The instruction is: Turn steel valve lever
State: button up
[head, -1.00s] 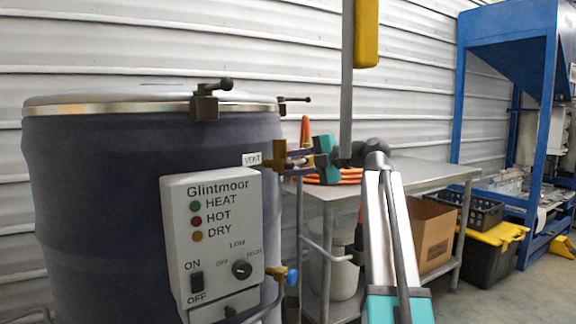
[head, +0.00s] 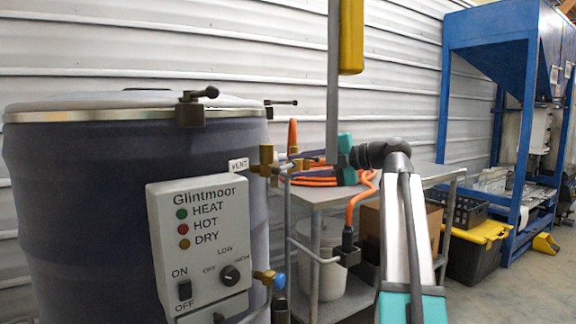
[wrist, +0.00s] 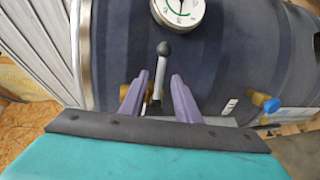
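The steel valve lever (wrist: 158,72) is a short grey bar with a dark ball end. In the wrist view it stands between the two purple fingers of my gripper (wrist: 160,77), with a visible gap on each side. My gripper is open. Brass valve parts (wrist: 126,90) show behind the fingers. In the head view the brass valve (head: 267,161) sits beside the VENT label at the drum's right side. My gripper (head: 300,160) is to its right, its fingers small and partly lost against the orange hose. The lever is hard to make out there.
The dark drum (head: 90,190) with its Glintmoor control box (head: 203,240) stands at left. A lower valve with a blue knob (head: 278,281) sticks out below. A steel table (head: 420,176) with an orange hose (head: 325,182) is behind my arm. A round gauge (wrist: 180,8) is above the lever.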

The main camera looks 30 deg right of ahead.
jog(key=shift+p+v, duration=0.35)
jog(key=shift+v, duration=2.4)
